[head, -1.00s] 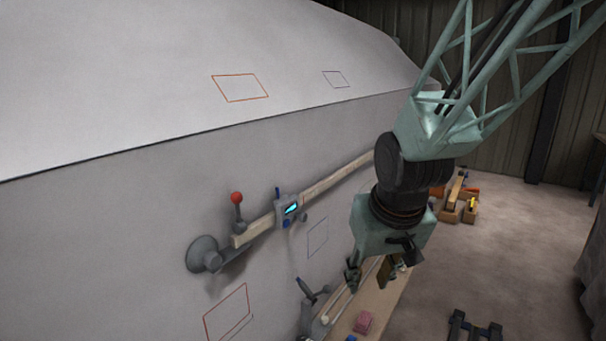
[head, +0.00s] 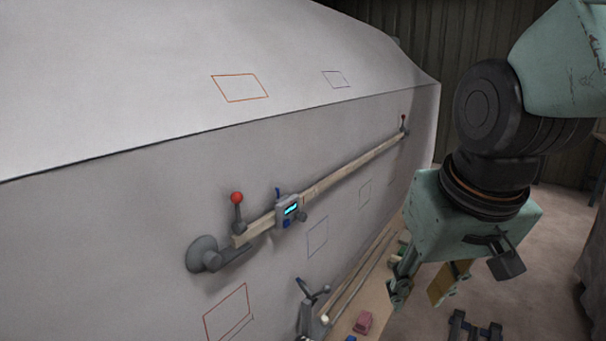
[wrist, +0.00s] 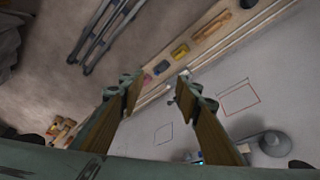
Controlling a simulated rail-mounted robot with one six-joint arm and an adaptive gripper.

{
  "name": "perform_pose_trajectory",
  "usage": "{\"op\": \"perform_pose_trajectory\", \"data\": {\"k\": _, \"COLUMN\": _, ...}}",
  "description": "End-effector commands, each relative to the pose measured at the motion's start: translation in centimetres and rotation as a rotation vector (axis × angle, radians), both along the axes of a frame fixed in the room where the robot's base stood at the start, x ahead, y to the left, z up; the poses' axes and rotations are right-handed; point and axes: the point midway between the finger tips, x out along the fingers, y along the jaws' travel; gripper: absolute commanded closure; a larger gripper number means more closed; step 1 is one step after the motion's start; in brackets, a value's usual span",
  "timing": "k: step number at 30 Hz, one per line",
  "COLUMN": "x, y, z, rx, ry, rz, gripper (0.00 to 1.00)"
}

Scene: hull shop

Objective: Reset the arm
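My gripper (head: 421,291) hangs at the lower right of the head view, fingers downward, in front of the hull and apart from it. In the wrist view my gripper (wrist: 157,84) has its two brown-padded fingers spread wide. Nothing is between them, so it is open and empty. The hull (head: 130,210) is a large pale grey surface filling the left of the head view.
A wooden rail (head: 350,168) runs along the hull with a small display unit (head: 289,210) and a red-knobbed lever (head: 237,205). Below, a shelf holds a pink block (head: 363,322). A dark rack (head: 472,330) stands on the floor. Floor at right is mostly clear.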

Motion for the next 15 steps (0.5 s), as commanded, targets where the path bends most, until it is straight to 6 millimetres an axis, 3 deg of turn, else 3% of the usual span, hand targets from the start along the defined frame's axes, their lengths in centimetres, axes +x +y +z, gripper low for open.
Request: {"op": "perform_pose_trajectory", "data": {"k": 15, "x": -8.2, "y": -1.4, "z": 2.7, "rx": 0.009, "ry": 0.005, "rz": -0.040, "gripper": 0.69}}
